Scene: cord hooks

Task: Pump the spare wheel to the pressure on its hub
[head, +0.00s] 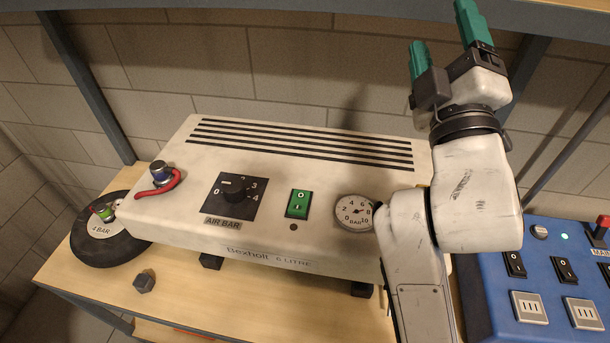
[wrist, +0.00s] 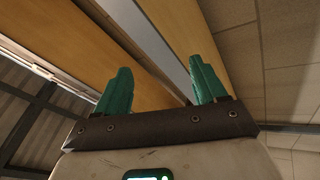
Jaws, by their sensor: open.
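The spare wheel (head: 118,247) is a black tyre lying at the left end of the bench, with "4 BAR" on its pale hub (head: 101,229) and a green-and-red fitting beside the label. The cream compressor (head: 290,160) overlaps its right side. On the compressor are a black AIR BAR knob (head: 234,193) marked 0 to 4, a green rocker switch (head: 298,204), and a round gauge (head: 354,212) whose reading is too small to tell.
A blue panel (head: 486,285) with switches, sockets and a red-topped control (head: 602,226) stands at right. A small dark block (head: 144,281) lies on the wooden bench (head: 85,275). An overhead shelf (head: 300,12) is close to my raised fingers.

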